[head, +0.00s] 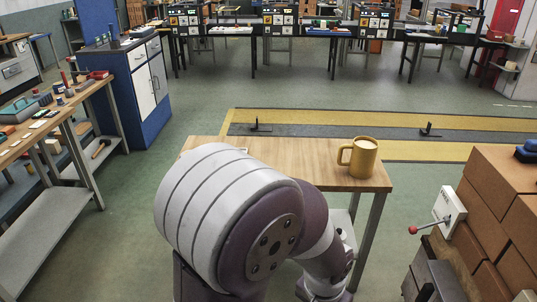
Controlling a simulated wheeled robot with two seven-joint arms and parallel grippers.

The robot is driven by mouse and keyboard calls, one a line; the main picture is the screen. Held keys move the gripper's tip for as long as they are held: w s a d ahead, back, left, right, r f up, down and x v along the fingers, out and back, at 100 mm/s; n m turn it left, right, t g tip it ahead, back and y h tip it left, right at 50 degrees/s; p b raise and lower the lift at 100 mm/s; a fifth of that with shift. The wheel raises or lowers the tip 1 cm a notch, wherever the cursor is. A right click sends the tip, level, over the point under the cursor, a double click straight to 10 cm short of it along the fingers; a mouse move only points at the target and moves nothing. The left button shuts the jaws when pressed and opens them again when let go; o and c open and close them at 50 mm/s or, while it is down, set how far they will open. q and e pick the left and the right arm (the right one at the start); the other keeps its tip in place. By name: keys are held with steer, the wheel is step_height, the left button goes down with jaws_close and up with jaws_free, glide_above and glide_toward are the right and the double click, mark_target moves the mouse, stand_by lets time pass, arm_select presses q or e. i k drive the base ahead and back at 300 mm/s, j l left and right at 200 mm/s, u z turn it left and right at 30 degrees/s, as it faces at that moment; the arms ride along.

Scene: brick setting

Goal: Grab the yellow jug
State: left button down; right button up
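The yellow jug (366,160) stands upright near the right end of a small wooden table (325,172). Its handle points to the left and its open top faces up. A large grey and purple link of my own arm fills the lower middle of the head view and hides the front left part of the table. The arm bends down to the right, in front of the table. Neither of my grippers can be made out in this view. Nothing is touching the jug.
Stacked brown boxes (491,200) and a white lever box with a red knob (447,211) stand at the right. A cluttered workbench (88,92) and a blue cabinet (129,85) are at the left. Open floor with yellow stripes (400,151) lies behind the table.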

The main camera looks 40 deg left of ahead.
mark_target(356, 157)
steer(key=u, duration=0.8)
steer(key=i+j+z, duration=0.35)
steer(key=i, duration=0.2)
steer(key=i+j+z, duration=0.3)
steer(key=i, duration=0.25)
steer(key=j, duration=0.1)
